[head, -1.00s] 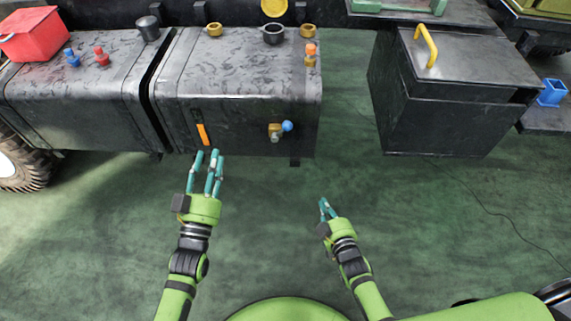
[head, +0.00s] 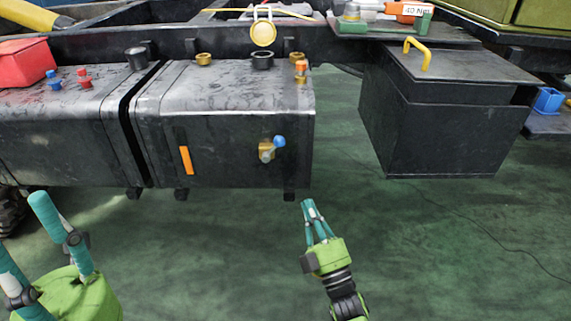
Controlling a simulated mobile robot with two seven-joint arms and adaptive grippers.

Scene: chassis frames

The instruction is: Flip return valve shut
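A brass valve (head: 266,152) with a blue-tipped lever (head: 279,141) sits on the front face of the dark right-hand tank (head: 220,120). Another brass fitting with an orange top (head: 300,70) stands on that tank's top right. The pictures do not label which one is the return valve. My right gripper (head: 308,205) is below and a little right of the blue-tipped valve, apart from it. Its fingers come together at the tips, with nothing seen between them. My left gripper (head: 22,228) is large at the lower left, fingers spread and empty, partly cut off by the frame.
Blue (head: 53,80) and red (head: 84,79) knobs and a red can (head: 26,64) are on the left tank. An orange strip (head: 186,160) marks the right tank's front. A dark box with a yellow handle (head: 417,53) stands at right. The green floor ahead is clear.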

